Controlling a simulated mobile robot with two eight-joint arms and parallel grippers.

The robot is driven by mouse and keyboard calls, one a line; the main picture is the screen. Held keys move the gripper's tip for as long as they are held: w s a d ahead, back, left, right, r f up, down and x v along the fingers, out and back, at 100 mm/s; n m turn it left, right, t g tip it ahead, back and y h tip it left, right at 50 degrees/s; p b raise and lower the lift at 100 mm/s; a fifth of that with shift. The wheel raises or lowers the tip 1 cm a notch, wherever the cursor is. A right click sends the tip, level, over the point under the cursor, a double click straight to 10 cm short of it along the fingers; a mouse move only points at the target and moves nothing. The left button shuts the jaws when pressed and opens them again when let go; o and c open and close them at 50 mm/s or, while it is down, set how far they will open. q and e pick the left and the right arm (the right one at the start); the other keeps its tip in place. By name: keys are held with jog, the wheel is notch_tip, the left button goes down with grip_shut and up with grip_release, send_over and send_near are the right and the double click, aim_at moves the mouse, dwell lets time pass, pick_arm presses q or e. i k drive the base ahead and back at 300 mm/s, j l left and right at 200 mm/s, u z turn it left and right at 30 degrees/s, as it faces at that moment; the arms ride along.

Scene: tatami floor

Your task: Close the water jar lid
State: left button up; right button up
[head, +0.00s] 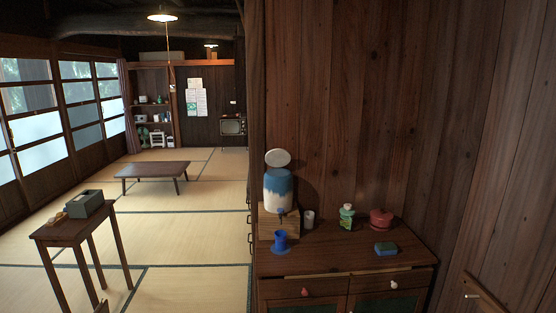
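The water jar (278,193) is blue on its upper part and white below. It stands on a wooden box stand (264,222) at the left of a brown cabinet. Its pale round lid (277,157) is raised and tilted up above the jar's rim, with its flat face showing, so the jar is open. A small blue tap (281,212) sticks out low on the jar's front. Neither of my grippers shows in the head view.
On the cabinet top (330,262) stand a blue cup (280,239), a small pale cup (309,219), a green-and-white bottle (346,218), a red pot (381,219) and a blue-green sponge (386,248). A wooden wall (370,110) rises close behind. A side table (60,231) stands at left.

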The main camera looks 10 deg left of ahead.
aim_at(276, 158)
jog(key=k+z, duration=0.15)
jog(key=z, duration=1.2)
jog(key=j+z, duration=0.4)
jog(key=i+j+z, duration=0.1)
jog(key=j+z, duration=0.15)
jog(key=z, duration=0.15)
jog(key=j, duration=1.8)
jog(key=k+j, duration=0.15)
jog(key=j, duration=3.45)
jog(key=i+j, duration=0.3)
jog(key=j, duration=0.2)
